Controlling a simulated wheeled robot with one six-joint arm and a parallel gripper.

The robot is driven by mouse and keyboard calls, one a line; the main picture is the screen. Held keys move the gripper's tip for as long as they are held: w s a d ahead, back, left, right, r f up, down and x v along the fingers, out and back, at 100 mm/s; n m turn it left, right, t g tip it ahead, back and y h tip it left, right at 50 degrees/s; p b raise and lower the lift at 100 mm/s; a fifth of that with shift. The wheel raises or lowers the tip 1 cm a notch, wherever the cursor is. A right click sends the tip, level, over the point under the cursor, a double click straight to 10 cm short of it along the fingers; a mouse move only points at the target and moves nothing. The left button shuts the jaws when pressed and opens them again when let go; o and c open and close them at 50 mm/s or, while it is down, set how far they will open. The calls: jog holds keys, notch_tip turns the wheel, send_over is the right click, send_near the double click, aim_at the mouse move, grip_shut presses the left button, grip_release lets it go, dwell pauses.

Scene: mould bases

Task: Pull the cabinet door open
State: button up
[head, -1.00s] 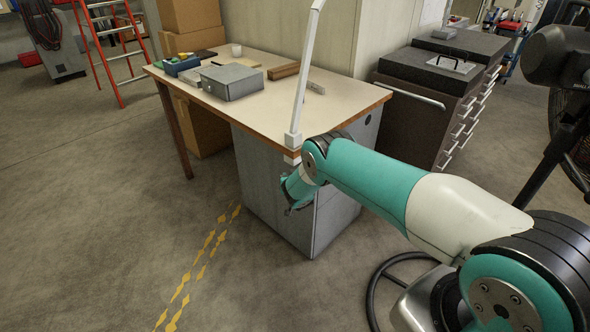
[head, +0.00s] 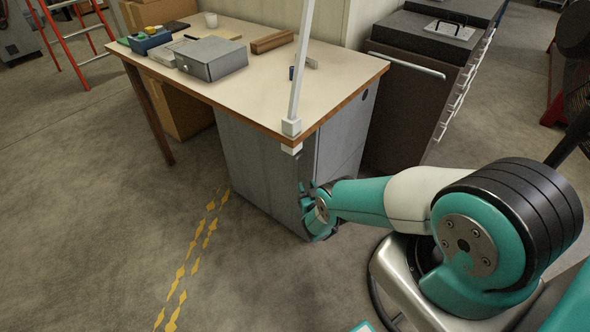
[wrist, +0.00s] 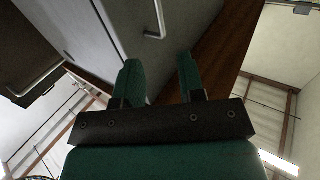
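The grey cabinet (head: 262,170) stands under the work table. Its door face (head: 343,138) is on the right side and looks shut; my arm hides its lower part. My gripper (head: 306,193) is low in front of the cabinet, near its front corner. In the wrist view the two green fingers (wrist: 160,76) are apart, with nothing between them. A pale bar handle (wrist: 160,20) on a grey panel shows beyond the fingertips, apart from them. I cannot see the handle in the head view.
The table (head: 250,103) has a brown edge and holds a grey box (head: 212,58). A pale post (head: 300,70) rises at its near corner. A dark drawer cabinet (head: 400,110) stands behind right. Floor (head: 100,220) is clear on the left.

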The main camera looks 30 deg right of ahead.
aim_at(296, 164)
jog(key=b+x, duration=1.2)
jog(key=b, duration=0.8)
jog(key=shift+w+b, duration=0.25)
jog(key=shift+b, duration=0.05)
grip_shut()
